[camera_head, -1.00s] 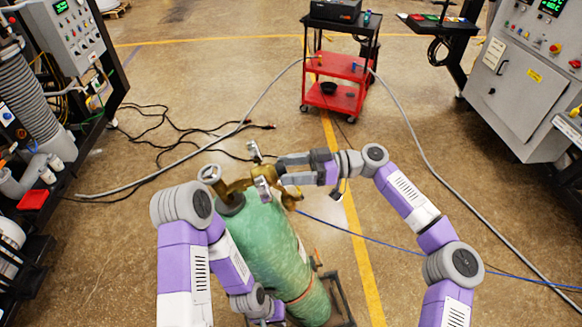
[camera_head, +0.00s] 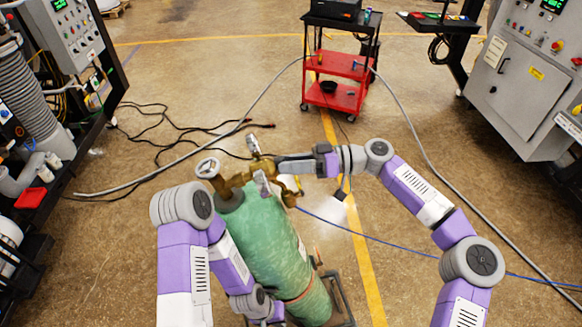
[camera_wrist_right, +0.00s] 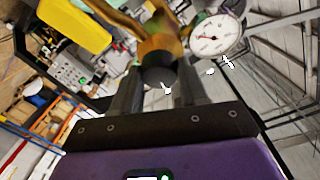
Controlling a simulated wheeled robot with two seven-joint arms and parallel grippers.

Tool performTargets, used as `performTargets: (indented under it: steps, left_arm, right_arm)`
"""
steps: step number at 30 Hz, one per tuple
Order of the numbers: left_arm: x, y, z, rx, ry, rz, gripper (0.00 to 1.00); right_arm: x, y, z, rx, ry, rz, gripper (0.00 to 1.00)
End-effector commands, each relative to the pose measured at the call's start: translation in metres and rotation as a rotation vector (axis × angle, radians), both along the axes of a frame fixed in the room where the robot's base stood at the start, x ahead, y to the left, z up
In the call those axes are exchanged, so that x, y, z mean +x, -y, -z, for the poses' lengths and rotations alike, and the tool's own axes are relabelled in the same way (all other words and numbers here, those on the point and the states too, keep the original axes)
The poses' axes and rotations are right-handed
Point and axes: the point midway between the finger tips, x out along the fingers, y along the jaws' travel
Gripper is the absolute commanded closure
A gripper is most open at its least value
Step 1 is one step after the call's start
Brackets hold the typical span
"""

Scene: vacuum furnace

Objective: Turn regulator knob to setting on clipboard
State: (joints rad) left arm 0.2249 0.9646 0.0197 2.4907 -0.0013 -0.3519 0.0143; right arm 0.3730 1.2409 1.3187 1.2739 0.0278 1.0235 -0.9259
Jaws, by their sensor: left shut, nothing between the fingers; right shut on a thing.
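A green gas cylinder (camera_head: 262,240) stands at the lower middle of the head view, with a brass regulator (camera_head: 238,181) and round valve handwheel (camera_head: 207,167) on top. My right gripper (camera_head: 284,165) reaches in from the right and is shut at the regulator. In the wrist view, its dark fingers (camera_wrist_right: 160,92) are shut on the dark regulator knob (camera_wrist_right: 158,68). A white-faced gauge (camera_wrist_right: 215,36) sits beside it; its reading is too small to tell. My left gripper (camera_head: 277,312) is low beside the cylinder; its fingertips are hidden. I cannot identify a clipboard; a paper sheet (camera_head: 494,53) is on the right cabinet.
A red cart (camera_head: 330,65) stands at the back. Control cabinets stand at left (camera_head: 68,35) and right (camera_head: 520,85). A blue hose (camera_head: 400,247) and grey and black cables lie across the floor. Open floor lies between.

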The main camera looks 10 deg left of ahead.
Motion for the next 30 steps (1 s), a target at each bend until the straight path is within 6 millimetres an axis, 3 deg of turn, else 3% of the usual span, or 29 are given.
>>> performTargets:
  steps: [12,13,18,26,30]
  left_arm:
    - [0.0,0.0,0.002,0.0,0.0,0.0,1.0]
    - [0.0,0.0,0.002,0.0,0.0,0.0,1.0]
    - [0.0,0.0,0.002,0.0,0.0,0.0,1.0]
    - [0.0,0.0,0.002,0.0,0.0,0.0,1.0]
    - [0.0,0.0,0.005,0.0,0.0,0.0,1.0]
  right_arm:
    - [0.0,0.0,0.0,-0.029,-0.06,0.018,0.87]
    - [0.0,0.0,0.0,-0.029,-0.06,0.018,0.55]
    - [0.0,0.0,0.0,-0.029,-0.06,0.018,0.31]
    - [0.0,0.001,0.0,-0.029,-0.06,0.017,0.31]
    - [0.004,0.012,0.0,-0.028,-0.06,0.021,0.31]
